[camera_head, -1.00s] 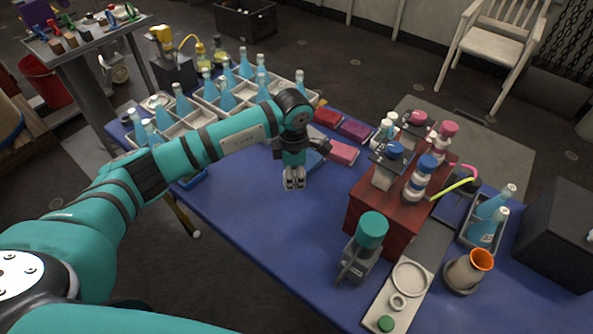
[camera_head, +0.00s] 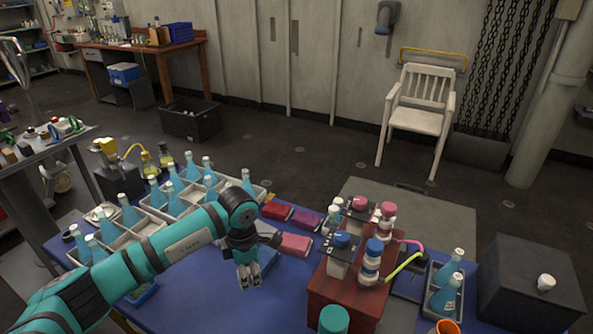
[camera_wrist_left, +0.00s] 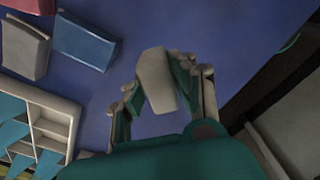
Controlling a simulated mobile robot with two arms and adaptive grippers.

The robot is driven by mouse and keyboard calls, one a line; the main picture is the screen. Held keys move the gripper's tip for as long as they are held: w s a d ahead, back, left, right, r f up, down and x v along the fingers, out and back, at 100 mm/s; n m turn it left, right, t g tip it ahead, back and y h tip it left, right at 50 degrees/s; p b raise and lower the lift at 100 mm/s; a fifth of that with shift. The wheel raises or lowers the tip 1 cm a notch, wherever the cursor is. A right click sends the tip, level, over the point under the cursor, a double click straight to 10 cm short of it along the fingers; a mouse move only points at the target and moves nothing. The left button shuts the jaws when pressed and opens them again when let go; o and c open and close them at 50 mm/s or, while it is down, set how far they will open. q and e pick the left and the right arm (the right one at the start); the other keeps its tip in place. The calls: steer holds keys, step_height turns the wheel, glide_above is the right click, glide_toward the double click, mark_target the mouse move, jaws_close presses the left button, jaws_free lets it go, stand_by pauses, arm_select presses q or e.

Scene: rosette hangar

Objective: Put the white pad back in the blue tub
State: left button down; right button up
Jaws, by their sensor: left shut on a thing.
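My left gripper (camera_head: 248,280) is over the near part of the blue table, left of the red-brown box. In the left wrist view its fingers (camera_wrist_left: 160,88) are shut on a pale block, which I take for the white pad (camera_wrist_left: 155,75). In the head view the fingers largely hide the pad. A blue box-like thing, perhaps the blue tub (camera_head: 268,257), sits just behind the gripper, partly covered by it. A blue box (camera_wrist_left: 85,43) also shows at the upper left of the wrist view, apart from the pad. My right gripper is not in view.
A pale divided tray (camera_head: 150,225) with blue bottles stands left of the gripper. Red (camera_head: 277,209), purple (camera_head: 307,218) and pink (camera_head: 296,244) blocks lie behind it. The red-brown box (camera_head: 345,293) carries several bottles on the right. A dark box (camera_head: 530,280) stands farther right.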

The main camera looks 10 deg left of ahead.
arm_select(q)
steer(key=s+r+m, duration=0.5)
steer(key=s+m, duration=0.3)
steer(key=m, duration=0.3)
steer(key=s+r+m, duration=0.6)
steer(key=s+m, duration=0.2)
steer(key=m, duration=0.4)
steer(key=shift+s+d, duration=0.25)
steer(key=shift+s, duration=0.05)
